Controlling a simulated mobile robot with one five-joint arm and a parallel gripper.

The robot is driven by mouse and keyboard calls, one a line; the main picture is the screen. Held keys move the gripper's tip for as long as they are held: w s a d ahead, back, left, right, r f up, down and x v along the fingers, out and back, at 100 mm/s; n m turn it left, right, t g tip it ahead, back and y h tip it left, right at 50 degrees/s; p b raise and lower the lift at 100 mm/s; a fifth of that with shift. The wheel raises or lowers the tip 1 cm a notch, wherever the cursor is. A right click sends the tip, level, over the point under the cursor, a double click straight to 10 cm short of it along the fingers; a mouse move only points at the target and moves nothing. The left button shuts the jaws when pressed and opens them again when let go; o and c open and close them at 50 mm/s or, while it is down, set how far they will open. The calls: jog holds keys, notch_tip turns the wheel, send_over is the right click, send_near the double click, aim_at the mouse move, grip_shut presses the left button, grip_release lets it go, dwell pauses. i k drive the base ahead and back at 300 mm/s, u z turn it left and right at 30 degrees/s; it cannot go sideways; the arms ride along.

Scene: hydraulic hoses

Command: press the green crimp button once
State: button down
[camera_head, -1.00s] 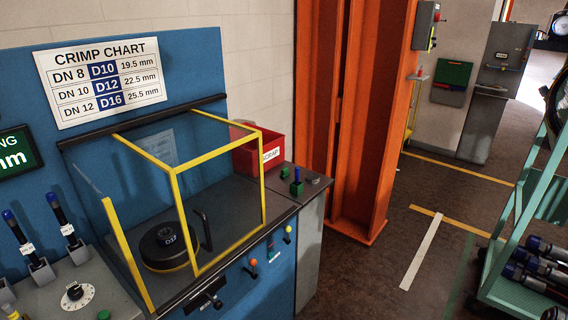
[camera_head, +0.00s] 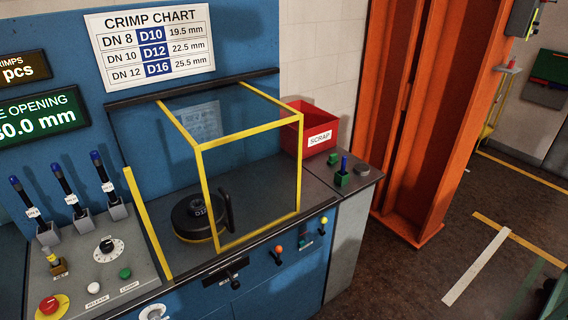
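The green crimp button (camera_head: 125,273) sits on the sloped grey control panel (camera_head: 142,256) at the lower left, above a label that reads CRIMP. A white button (camera_head: 97,287) labelled RELEASE is just left of it. A red mushroom button (camera_head: 49,305) on a yellow disc is further left. A dial (camera_head: 106,247) is behind the green button. My gripper is not in view.
Several blue-topped tools (camera_head: 63,183) stand behind the panel. A red SCRAP bin (camera_head: 309,127) and an orange column (camera_head: 420,120) are further right.

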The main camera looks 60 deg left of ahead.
aim_at(125, 272)
jog(key=u, duration=3.1)
